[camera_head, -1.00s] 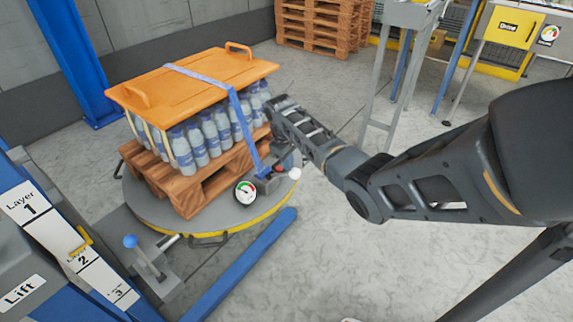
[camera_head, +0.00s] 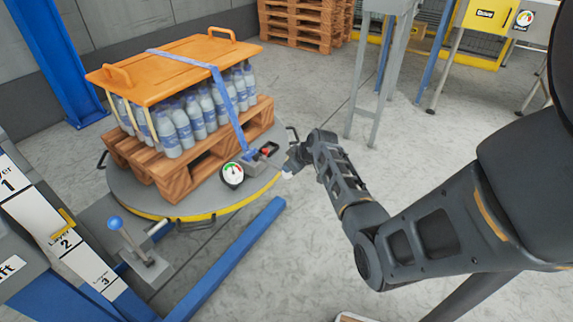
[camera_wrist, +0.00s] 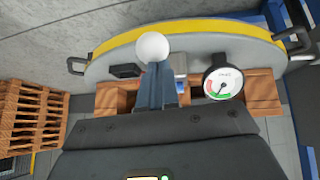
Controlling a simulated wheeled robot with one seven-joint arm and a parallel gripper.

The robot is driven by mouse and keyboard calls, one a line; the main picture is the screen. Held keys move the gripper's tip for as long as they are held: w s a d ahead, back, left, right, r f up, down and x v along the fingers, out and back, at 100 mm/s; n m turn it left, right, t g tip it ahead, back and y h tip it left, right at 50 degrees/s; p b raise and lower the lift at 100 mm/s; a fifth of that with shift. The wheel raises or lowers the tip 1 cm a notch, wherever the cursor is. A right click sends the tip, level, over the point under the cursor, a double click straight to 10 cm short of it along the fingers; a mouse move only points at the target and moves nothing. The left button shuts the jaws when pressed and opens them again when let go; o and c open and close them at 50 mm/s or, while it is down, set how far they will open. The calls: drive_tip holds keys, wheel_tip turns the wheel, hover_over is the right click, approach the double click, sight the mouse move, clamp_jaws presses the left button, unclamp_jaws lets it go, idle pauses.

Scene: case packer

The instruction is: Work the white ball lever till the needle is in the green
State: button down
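The white ball (camera_wrist: 153,47) of the lever is at my fingertips in the wrist view. In the head view the ball (camera_head: 287,175) is at the turntable's near right edge. My gripper (camera_wrist: 160,70) has its fingers close together, and they look shut behind the ball. I cannot tell whether they touch it. The round gauge (camera_head: 232,174) stands left of the ball and has red and green zones. In the wrist view the gauge (camera_wrist: 223,84) appears upside down. Its dark needle points down-left, near where red meets green. The lever's stem is mostly hidden.
A pallet (camera_head: 190,178) of bottles under an orange board (camera_head: 175,68) is strapped on the turntable (camera_head: 125,197). A blue ball lever (camera_head: 115,223) and layer labels are at left. A blue floor beam (camera_head: 230,260) runs in front.

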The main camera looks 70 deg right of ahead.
drive_tip(key=shift+s+f+b, duration=0.15)
drive_tip(key=shift+f+b, duration=0.3)
drive_tip(key=shift+f, duration=0.35)
drive_tip(key=shift+a+f, duration=0.1)
